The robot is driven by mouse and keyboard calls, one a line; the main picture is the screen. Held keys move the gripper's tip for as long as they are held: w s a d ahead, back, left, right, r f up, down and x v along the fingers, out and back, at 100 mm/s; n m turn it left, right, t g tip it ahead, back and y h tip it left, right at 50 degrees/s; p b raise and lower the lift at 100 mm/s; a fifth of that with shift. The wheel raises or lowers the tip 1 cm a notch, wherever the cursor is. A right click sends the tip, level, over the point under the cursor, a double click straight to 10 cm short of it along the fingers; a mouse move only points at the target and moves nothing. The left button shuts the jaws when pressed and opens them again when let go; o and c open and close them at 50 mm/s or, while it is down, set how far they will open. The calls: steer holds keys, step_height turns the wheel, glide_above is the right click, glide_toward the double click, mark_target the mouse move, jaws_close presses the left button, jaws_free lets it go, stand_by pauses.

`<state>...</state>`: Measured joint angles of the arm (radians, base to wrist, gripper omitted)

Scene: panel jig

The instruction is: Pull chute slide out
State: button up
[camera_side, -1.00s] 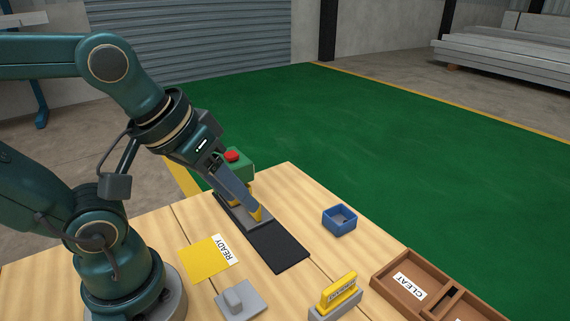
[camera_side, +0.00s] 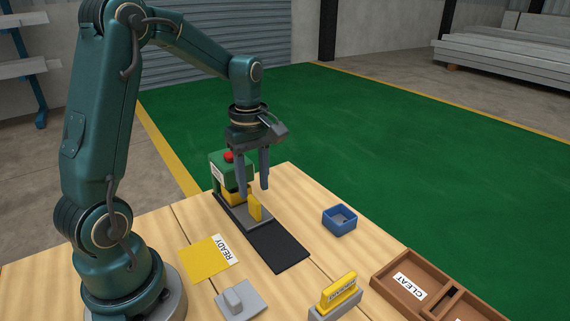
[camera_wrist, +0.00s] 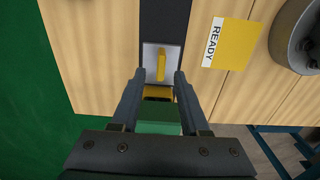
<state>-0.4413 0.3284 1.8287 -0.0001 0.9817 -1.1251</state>
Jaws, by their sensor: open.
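The chute slide is a grey plate (camera_side: 236,214) with an upright yellow handle (camera_side: 254,208), lying on a black track (camera_side: 277,247) in front of the green press (camera_side: 217,172) with a red button (camera_side: 229,156). In the wrist view the yellow handle (camera_wrist: 161,65) stands on the grey plate (camera_wrist: 150,52), just beyond my fingertips. My gripper (camera_side: 254,191) points down with its fingers apart and empty, above and beside the handle. In the wrist view the fingers (camera_wrist: 160,74) flank the space before the handle, apart from it.
A yellow READY card (camera_side: 204,260), a grey block with a knob (camera_side: 240,300) and a blue open box (camera_side: 340,220) lie on the table. A yellow-handled piece (camera_side: 338,292) and a brown CLEAT tray (camera_side: 410,282) are at the front. The black track's front part is clear.

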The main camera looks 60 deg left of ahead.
mark_target(254, 199)
steer(key=shift+f, duration=2.55)
jaws_close()
